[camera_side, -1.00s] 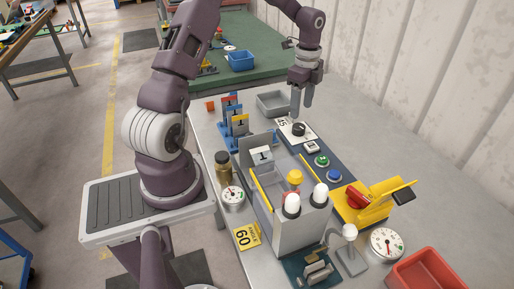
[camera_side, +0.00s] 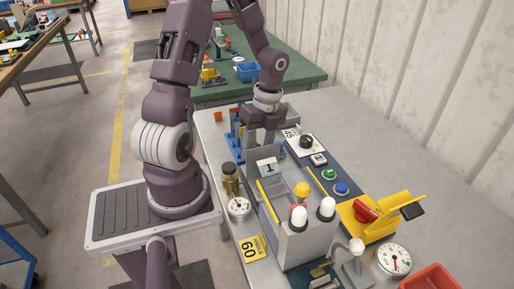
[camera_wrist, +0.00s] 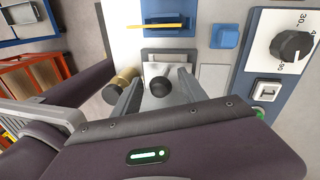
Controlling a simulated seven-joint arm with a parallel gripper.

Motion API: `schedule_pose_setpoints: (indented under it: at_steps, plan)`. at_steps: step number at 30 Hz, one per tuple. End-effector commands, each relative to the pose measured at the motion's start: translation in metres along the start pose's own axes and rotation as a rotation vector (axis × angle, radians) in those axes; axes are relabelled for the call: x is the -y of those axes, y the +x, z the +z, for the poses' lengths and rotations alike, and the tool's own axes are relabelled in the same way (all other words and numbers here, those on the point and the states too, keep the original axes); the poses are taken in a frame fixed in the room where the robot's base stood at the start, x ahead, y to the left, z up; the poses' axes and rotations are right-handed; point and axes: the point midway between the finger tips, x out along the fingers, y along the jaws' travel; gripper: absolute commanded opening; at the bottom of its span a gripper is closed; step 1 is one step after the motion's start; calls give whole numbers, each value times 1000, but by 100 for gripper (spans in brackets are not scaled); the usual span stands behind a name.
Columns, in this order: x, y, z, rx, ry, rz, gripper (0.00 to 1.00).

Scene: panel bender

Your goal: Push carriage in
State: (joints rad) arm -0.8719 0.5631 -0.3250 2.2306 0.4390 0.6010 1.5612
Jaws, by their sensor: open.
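The panel bender (camera_side: 300,245) stands at the front of the table, a grey machine with yellow strips and white domed posts. At its back end is a grey carriage block (camera_side: 267,168) with a label reading 1. My gripper (camera_side: 262,138) is just behind this block, pointing down. In the wrist view my gripper (camera_wrist: 158,80) is open, with a round black knob (camera_wrist: 160,87) showing between its fingers. I cannot tell whether the fingers touch the knob. The side view does not show the knob, and my gripper partly hides the grey plates there.
A brass cylinder (camera_side: 230,180) and a gauge (camera_side: 238,206) stand to the left. A control panel with a black dial (camera_side: 306,142), green button (camera_side: 329,174) and blue button (camera_side: 341,188) lies to the right. A yellow stand with a red part (camera_side: 367,211) is nearer the front.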

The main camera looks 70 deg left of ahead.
Motion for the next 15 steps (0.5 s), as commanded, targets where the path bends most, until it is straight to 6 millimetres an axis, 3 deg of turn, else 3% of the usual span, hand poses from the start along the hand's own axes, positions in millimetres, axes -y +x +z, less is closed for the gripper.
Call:
schedule_pose_setpoints:
  at_steps: [2, 9, 15]
  plan:
    - [0, 0, 0, 0, 0, 0, 50]
    - [0, 0, 0, 0, 0, 0, 3]
    - [0, -1, 0, 0, 0, 0, 0]
